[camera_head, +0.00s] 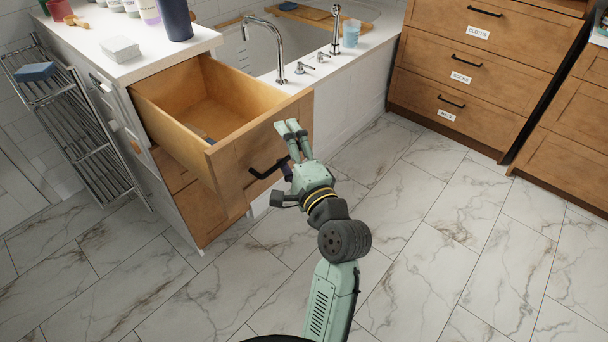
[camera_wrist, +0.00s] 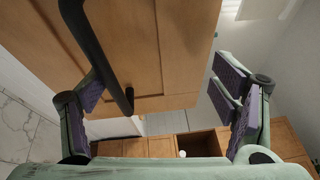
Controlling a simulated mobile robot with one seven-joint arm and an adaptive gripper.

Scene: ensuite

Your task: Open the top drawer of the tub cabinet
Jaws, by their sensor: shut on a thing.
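The tub cabinet's top drawer (camera_head: 207,117) is pulled well out, and its inside shows with a small dark item on its floor. Its black handle (camera_head: 268,170) is on the wooden front, which fills the upper wrist view (camera_wrist: 170,50). My gripper (camera_head: 290,130) is at the right part of the drawer front. In the wrist view, the handle (camera_wrist: 98,50) passes between my fingers, close to the left finger pad. The right finger is beside the drawer front's edge, and the gap between the pads looks wide. The exact contact is hard to see.
The white cabinet top (camera_head: 150,50) holds a sponge, a dark bottle and other containers. A metal towel rack (camera_head: 80,120) stands at the left. The bathtub (camera_head: 262,50) is behind the drawer, and a labelled wooden dresser (camera_head: 470,60) stands at the right. The marble floor (camera_head: 430,230) is clear.

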